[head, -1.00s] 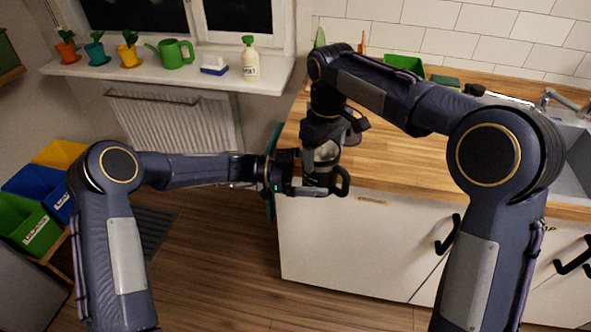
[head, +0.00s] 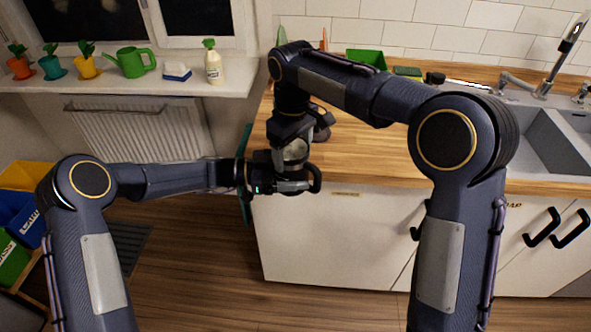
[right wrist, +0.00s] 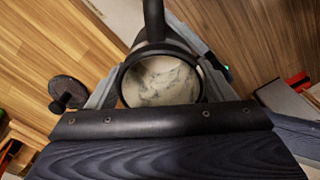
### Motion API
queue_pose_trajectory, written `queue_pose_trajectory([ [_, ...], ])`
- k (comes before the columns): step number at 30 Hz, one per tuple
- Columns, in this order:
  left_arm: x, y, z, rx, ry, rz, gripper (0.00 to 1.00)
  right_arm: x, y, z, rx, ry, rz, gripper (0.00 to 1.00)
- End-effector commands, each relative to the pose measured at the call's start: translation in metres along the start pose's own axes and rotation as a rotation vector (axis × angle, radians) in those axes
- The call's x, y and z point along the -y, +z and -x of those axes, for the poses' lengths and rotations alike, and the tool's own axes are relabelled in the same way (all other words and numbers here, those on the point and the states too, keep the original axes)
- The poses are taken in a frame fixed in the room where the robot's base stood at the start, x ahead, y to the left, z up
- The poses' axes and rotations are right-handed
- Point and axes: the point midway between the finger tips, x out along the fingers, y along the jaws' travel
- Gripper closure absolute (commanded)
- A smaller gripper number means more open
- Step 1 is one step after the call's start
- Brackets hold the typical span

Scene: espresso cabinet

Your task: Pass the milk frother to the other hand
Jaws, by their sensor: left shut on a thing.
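The milk frother (head: 296,155) is a pale cup with a dark rim and a black handle, held in the air by the counter's left front corner. My left gripper (head: 290,184) is shut on its lower body from the left. My right gripper (head: 292,137) points down at its top from above. In the right wrist view the frother's round mouth (right wrist: 160,82) lies between the spread fingers of my right gripper (right wrist: 158,92), its handle pointing away. The fingers look open; whether they touch its sides is hard to see.
The wooden counter (head: 375,150) lies behind the grippers, with a dark round object (right wrist: 68,92) on it close to my right gripper. A sink (head: 540,135) is at the right. A windowsill (head: 120,82) holds pots, a watering can and a bottle. The floor in front is clear.

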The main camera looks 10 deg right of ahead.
Motion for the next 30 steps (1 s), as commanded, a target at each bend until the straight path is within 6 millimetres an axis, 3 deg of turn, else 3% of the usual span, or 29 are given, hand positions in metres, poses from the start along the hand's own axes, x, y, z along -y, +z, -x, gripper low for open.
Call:
queue_pose_trajectory([
  [1,0.0,-0.002,0.0,-0.003,0.002,-0.002,0.6,0.0,0.0,0.001,-0.002,0.001,0.0,0.2],
  [6,0.0,-0.002,0.0,-0.002,0.001,-0.001,0.61,0.0,0.0,0.001,-0.001,0.001,0.0,0.0],
  [16,0.0,-0.002,0.0,-0.002,0.001,-0.001,0.61,0.0,-0.001,0.008,-0.002,0.001,0.0,0.0],
  [30,0.0,-0.001,0.0,-0.002,0.001,-0.001,0.61,-0.001,-0.001,0.095,-0.005,0.002,0.0,0.0],
])
